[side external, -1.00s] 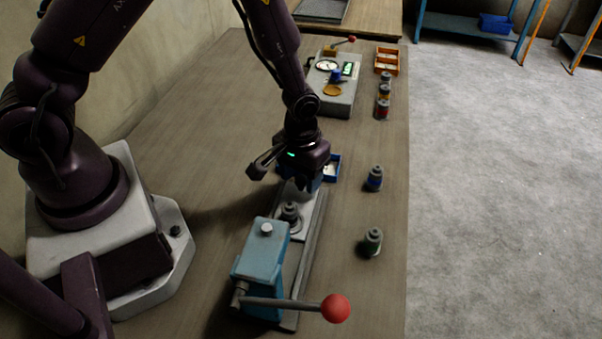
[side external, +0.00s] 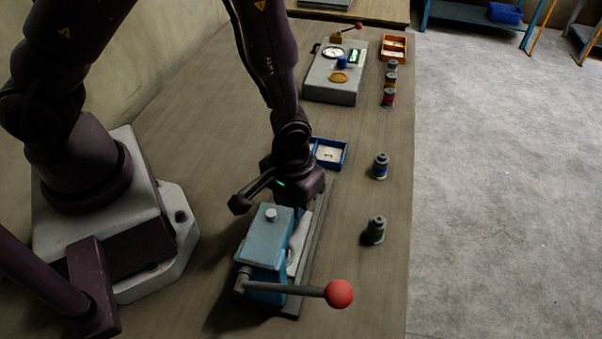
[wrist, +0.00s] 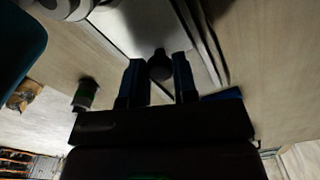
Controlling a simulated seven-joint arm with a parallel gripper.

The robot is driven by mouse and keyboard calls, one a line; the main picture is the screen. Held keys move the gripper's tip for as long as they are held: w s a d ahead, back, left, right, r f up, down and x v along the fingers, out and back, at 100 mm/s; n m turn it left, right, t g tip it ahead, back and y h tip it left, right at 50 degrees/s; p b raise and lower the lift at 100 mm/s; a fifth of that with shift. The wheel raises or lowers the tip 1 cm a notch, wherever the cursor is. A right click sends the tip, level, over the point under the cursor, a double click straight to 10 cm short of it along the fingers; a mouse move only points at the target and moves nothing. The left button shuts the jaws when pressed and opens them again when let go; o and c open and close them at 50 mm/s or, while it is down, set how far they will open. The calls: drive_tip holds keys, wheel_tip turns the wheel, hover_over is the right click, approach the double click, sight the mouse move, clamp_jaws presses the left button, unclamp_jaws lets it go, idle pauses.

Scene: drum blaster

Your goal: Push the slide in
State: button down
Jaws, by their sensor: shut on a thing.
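The blue press (side external: 262,240) stands at the front of the bench, with a lever ending in a red ball (side external: 339,293). Its pale slide plate (side external: 296,252) lies on a grey rail (side external: 318,220) and reaches in beside the press body. The plate also shows in the wrist view (wrist: 135,28). My gripper (side external: 297,212) is low over the rail, close behind the press. In the wrist view its two blue fingers (wrist: 158,75) are shut on the dark slide knob (wrist: 160,64) at the plate's end. The part on the slide is mostly hidden by the press in the side view.
A green-banded bottle (side external: 375,229) and a blue-banded bottle (side external: 380,165) stand right of the rail. A blue tray (side external: 343,154) lies behind my gripper. A grey tester box (side external: 335,78), an orange tray (side external: 394,47) and several bottles are farther back.

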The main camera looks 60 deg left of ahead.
drive_tip(key=shift+s+d, duration=0.7)
drive_tip(key=shift+d, duration=0.05)
drive_tip(key=c, duration=0.9)
unclamp_jaws()
drive_tip(key=shift+a+r, duration=0.1)
drive_tip(key=shift+w+r, duration=0.1)
drive_tip(key=shift+r, duration=0.25)
wheel_tip(320, 180, up, 12)
